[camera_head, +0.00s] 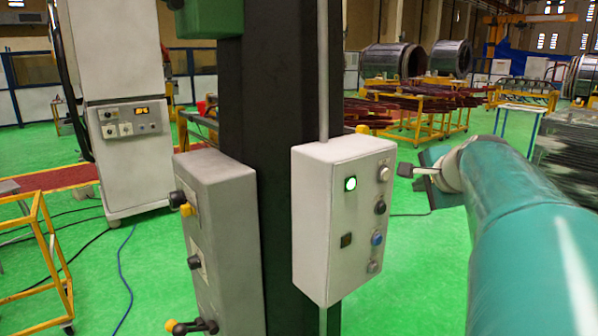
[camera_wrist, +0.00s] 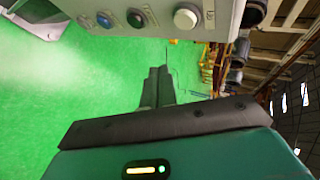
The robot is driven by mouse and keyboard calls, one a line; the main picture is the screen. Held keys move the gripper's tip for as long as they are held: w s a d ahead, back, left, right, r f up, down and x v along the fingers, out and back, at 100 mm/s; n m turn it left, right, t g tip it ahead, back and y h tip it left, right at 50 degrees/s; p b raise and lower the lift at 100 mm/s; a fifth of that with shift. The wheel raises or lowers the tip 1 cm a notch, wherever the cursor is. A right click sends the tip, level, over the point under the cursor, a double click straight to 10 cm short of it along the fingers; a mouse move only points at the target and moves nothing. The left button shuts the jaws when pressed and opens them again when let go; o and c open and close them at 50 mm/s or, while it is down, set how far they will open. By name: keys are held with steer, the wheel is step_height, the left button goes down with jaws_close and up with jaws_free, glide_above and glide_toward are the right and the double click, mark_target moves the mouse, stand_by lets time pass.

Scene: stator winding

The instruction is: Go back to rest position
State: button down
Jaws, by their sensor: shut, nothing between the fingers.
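My gripper (camera_head: 406,170) is at the end of my teal arm, to the right of a white control box in the head view. Its dark fingertips point left toward the box, with a gap between them and the box. In the wrist view my gripper (camera_wrist: 157,72) shows as dark fingers close together and empty, over green floor. The control box (camera_head: 328,222) has a lit green-white button, a white, a black, a blue and a grey button on its faces. The box also shows along the top of the wrist view (camera_wrist: 230,12), turned sideways.
A dark column (camera_head: 262,90) stands behind the box. A grey box (camera_head: 222,235) with knobs is to its left. A white cabinet (camera_head: 128,150) and a yellow frame (camera_head: 50,245) stand farther left. Green floor around my gripper looks clear.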

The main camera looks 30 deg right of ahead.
steer(key=w+a+f+n+y, duration=0.1)
steer(key=a+f+n+y, duration=0.2)
steer(key=a, duration=0.5)
steer(key=w+a+f+n+g, duration=0.1)
steer(key=a+f+n, duration=0.25)
steer(key=a, duration=0.55)
steer(key=w+a+f+n+y, duration=0.2)
steer(key=a+n, duration=0.3)
steer(key=a, duration=0.3)
steer(key=s+a+f+n+g, duration=0.1)
steer(key=s+a+f+n, duration=0.3)
steer(key=a, duration=0.4)
steer(key=s+a+f+n+g, duration=0.2)
steer(key=s+a+f+n, duration=0.3)
steer(key=a+f+n, duration=0.2)
steer(key=shift+s+a+y, duration=0.25)
steer(key=shift+a+y, duration=0.05)
steer(key=shift+a, duration=0.05)
